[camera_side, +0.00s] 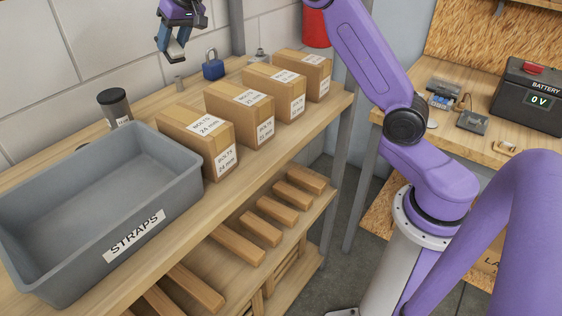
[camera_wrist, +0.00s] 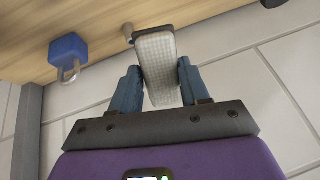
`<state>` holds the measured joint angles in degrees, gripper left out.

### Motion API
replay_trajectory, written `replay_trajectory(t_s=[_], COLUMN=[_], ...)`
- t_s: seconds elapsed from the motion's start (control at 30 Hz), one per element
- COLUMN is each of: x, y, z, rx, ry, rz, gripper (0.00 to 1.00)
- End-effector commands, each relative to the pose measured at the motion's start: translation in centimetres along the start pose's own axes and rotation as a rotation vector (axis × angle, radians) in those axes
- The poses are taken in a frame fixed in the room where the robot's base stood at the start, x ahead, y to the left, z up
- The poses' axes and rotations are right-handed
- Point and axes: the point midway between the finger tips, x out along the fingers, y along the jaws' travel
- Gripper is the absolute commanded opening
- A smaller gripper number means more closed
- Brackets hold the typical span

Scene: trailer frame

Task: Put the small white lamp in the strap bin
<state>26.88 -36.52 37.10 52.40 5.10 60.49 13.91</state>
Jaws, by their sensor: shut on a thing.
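The small white lamp (camera_wrist: 158,62) is a pale rectangular piece with a textured face. My gripper (camera_wrist: 157,78) is shut on it, with one blue finger on each side in the wrist view. In the side view my gripper (camera_side: 172,50) is at the top, above the back of the bench near the wall; the lamp is mostly hidden by the fingers there. The strap bin (camera_side: 136,236), a grey open tub labelled STRAPS, stands at the left front of the bench. It looks empty. My gripper is behind and to the right of it, apart from it.
Several cardboard bolt boxes (camera_side: 197,142) stand in a row right of the bin. A dark cylinder (camera_side: 115,106) stands behind the bin. A blue padlock (camera_side: 213,67) and a small grey peg (camera_side: 179,83) sit near the wall, below my gripper.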

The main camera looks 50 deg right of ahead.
Motion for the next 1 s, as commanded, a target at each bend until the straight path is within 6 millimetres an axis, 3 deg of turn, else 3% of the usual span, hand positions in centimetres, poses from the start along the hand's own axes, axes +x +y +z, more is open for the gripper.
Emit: replay_trajectory(t_s=[0.6, 1.0], x=[1.4, 1.7], y=[-2.8, -3.8], z=[0.1, 0.3], rx=[-0.559, -0.727], ry=[0.160, 0.214], rz=[-0.033, -0.030], gripper=[0.00, 0.00])
